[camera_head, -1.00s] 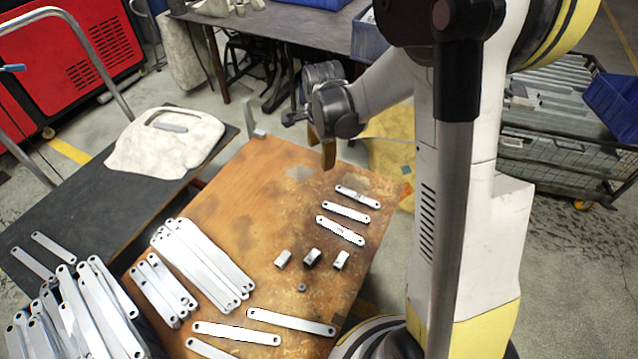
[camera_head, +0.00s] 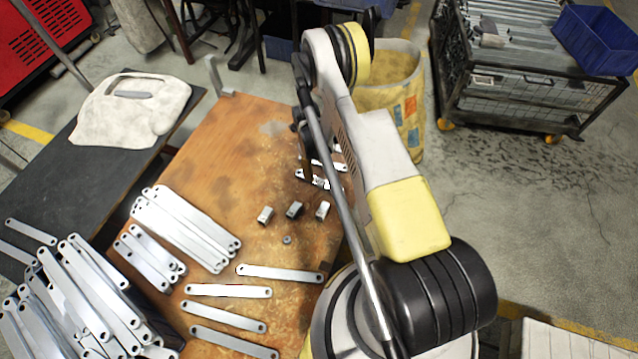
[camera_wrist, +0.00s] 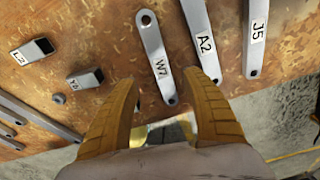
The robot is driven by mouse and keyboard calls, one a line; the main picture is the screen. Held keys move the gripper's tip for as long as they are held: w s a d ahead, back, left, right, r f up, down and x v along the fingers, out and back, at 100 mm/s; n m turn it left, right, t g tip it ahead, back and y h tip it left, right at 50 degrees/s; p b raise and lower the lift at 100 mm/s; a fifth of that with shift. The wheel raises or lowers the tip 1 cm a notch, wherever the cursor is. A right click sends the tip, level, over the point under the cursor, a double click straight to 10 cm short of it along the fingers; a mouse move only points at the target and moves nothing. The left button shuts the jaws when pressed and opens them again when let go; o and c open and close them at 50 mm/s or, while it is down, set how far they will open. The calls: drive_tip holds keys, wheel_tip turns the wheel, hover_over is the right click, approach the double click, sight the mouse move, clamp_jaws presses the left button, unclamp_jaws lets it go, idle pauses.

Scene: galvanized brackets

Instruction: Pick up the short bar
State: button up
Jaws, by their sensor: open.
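Three short grey metal bars with end holes lie at the table's right side. In the wrist view they carry the labels W2 (camera_wrist: 153,47), A2 (camera_wrist: 201,40) and J5 (camera_wrist: 256,38). In the head view my arm partly covers these short bars (camera_head: 329,165). My gripper (camera_wrist: 158,80) is open and empty, its yellow-brown fingers pointing at the bars. In the wrist view its left finger is left of the W2 bar and its right finger appears between W2 and A2. I cannot tell how high the fingertips are above the table.
Small square tubes (camera_head: 265,215) and a nut (camera_head: 287,240) lie left of the short bars on the brown table (camera_head: 222,140). Several longer bars (camera_head: 228,291) fill the table's near and left parts. A yellow bin (camera_head: 410,100) stands beyond my arm.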

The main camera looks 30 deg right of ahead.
sight(319, 181)
drive_tip(key=f+b, duration=0.1)
drive_tip(key=f, duration=0.1)
drive_tip(key=f+b, duration=0.1)
drive_tip(key=f, duration=0.2)
drive_tip(key=f+b, duration=0.1)
drive_tip(key=f, duration=0.1)
drive_tip(key=shift+s+d+f+b, duration=0.2)
drive_tip(key=shift+s+d+b, duration=0.1)
drive_tip(key=shift+s, duration=0.1)
drive_tip(key=shift+r, duration=0.1)
clamp_jaws()
